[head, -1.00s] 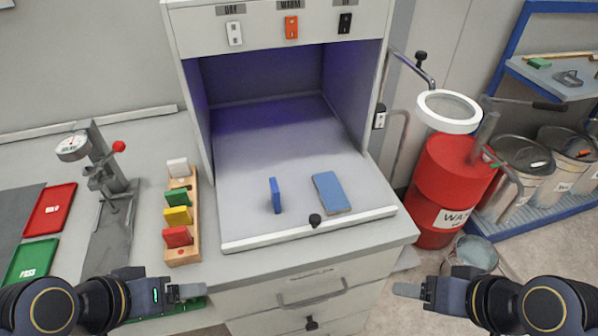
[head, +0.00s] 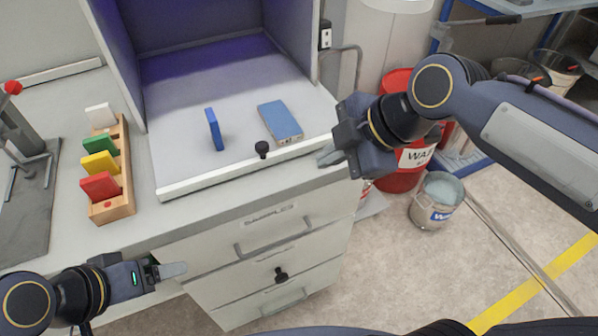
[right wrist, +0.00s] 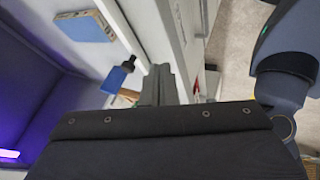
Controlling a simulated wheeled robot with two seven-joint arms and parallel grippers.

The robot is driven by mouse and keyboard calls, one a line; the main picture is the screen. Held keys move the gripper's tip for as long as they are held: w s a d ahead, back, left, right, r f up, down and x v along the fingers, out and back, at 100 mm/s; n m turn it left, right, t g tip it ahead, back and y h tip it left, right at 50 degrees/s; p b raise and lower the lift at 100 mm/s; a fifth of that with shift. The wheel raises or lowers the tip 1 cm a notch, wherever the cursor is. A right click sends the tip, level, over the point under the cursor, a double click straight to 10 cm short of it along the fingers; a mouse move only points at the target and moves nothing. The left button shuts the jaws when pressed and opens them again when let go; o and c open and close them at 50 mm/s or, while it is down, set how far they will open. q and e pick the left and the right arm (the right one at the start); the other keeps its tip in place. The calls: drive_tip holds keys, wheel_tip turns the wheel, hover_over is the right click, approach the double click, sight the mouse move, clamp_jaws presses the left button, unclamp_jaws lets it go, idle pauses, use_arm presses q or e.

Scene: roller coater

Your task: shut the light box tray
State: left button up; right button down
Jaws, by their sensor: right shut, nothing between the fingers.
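The light box tray (head: 240,172) is a pale sheet with a raised white front lip and a black knob (head: 262,149). It sticks out from the light box (head: 117,60) over the grey counter. My left gripper (head: 172,270) is in front of the counter, away from the tray.
A wooden rack (head: 112,208) with coloured cards stands left of the tray. Drawers (head: 270,236) with handles are below the counter. A red waste drum (head: 398,178) and a bucket (head: 437,202) stand on the right. The floor in front is clear.

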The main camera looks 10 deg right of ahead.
drive_tip(key=x, duration=1)
drive_tip(key=shift+a+f+b, duration=0.1)
drive_tip(key=shift+a+b, duration=0.05)
drive_tip(key=shift+b, duration=0.15)
drive_tip(key=shift+w+a, duration=0.2)
drive_tip(key=shift+w, duration=0.4)
drive_tip(key=shift+w+a, duration=0.2)
drive_tip(key=shift+w, duration=0.4)
drive_tip(key=shift+w+a+p, duration=0.15)
drive_tip(key=shift+w+p, duration=0.15)
drive_tip(key=shift+w, duration=0.45)
